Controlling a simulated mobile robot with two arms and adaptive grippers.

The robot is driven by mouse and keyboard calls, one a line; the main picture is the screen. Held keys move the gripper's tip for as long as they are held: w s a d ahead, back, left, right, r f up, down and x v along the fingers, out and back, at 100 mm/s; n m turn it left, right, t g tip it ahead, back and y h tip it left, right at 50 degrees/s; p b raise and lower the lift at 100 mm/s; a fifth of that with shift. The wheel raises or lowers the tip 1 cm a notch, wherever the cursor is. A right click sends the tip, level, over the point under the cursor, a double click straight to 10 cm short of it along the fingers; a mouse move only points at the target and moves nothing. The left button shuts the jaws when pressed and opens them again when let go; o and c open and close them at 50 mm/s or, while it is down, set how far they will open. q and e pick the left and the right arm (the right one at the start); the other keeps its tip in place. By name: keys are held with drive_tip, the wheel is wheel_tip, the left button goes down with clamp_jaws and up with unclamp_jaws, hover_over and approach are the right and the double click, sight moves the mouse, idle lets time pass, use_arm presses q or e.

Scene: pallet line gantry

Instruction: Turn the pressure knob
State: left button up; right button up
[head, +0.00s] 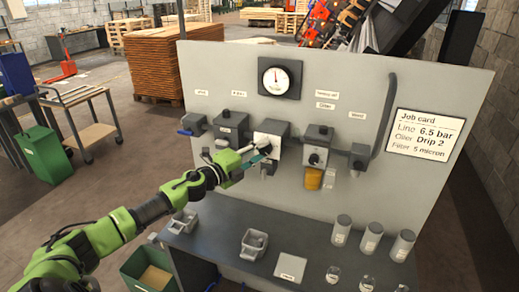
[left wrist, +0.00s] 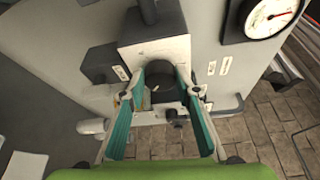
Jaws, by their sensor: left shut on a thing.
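The pressure knob (left wrist: 157,78) is dark and round and sits on the pale front of the regulator block (head: 271,138), below the gauge on the panel. In the head view my left gripper (head: 264,160) reaches the block from the left. In the left wrist view the green finger pads of my left gripper (left wrist: 160,92) stand on both sides of the knob and are shut on it. The pressure gauge (head: 279,79) has a white dial; it also shows in the left wrist view (left wrist: 270,16). My right gripper is not in view.
The job card (head: 426,133) reads Line 6.5 bar, Oiler Drip 2, Filter 5 micron. An oiler unit (head: 317,147) with an amber bowl is right of the regulator. The bench below holds a grey tray (head: 254,244) and several grey canisters. A green bin (head: 48,154) stands left.

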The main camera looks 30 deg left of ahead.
use_arm(q)
drive_tip(key=m, duration=0.1)
drive_tip(key=m+g, duration=0.1)
drive_tip(key=m+y, duration=0.1)
drive_tip(key=m, duration=0.1)
drive_tip(key=shift+r, duration=0.25)
drive_tip(key=shift+d+m+g, duration=0.1)
drive_tip(key=shift+m+g, duration=0.2)
drive_tip(key=shift+g, duration=0.1)
drive_tip(key=shift+f, duration=0.1)
idle(0.4)
drive_tip(key=o, duration=1.1)
drive_tip(key=shift+s, duration=0.45)
drive_tip(key=v, duration=1.1)
drive_tip(key=shift+d+r, duration=0.1)
drive_tip(key=shift+r, duration=0.1)
